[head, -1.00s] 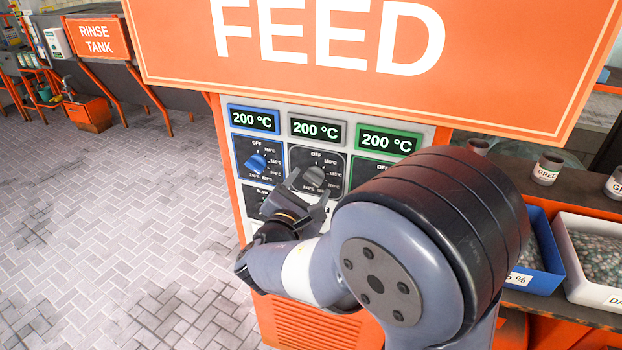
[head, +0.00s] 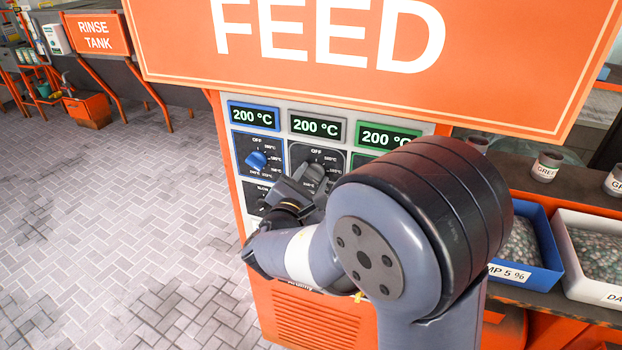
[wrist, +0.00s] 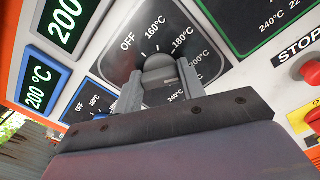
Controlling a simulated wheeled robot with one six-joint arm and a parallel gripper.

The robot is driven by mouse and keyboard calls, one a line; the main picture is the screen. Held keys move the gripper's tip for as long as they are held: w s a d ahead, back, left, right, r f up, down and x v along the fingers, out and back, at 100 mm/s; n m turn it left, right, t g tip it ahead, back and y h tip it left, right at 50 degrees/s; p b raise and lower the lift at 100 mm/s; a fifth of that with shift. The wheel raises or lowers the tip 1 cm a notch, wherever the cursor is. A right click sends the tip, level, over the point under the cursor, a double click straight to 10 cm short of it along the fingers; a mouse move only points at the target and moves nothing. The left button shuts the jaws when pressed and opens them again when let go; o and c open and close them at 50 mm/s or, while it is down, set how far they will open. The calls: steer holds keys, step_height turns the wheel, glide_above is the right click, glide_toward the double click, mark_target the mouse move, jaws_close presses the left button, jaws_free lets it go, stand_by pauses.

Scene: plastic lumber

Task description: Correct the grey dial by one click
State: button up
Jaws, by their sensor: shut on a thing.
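The grey dial (wrist: 160,72) sits in the middle of a dark panel, ringed by OFF and temperature marks. In the wrist view my gripper (wrist: 160,80) has one finger on each side of it and is shut on it. In the head view my gripper (head: 308,178) hides most of the grey dial. The grey-framed display (head: 316,127) above it reads 200 °C. The dial's pointer setting is hard to read between the fingers.
A blue dial (head: 256,160) is close on the left, and a green-framed panel (wrist: 265,15) is on the other side. A red stop button (wrist: 311,72) shows at the right in the wrist view. Bins of pellets (head: 524,262) stand right of the machine.

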steer(key=shift+c, duration=0.7)
steer(key=shift+n, duration=0.4)
steer(key=n+p, duration=0.1)
steer(key=n, duration=0.1)
steer(key=shift+r+n, duration=0.1)
steer(key=shift+n, duration=0.2)
steer(key=shift+a+n+p, duration=0.1)
steer(key=shift+n+p, duration=0.95)
steer(key=shift+n, duration=1.15)
steer(key=o, duration=1)
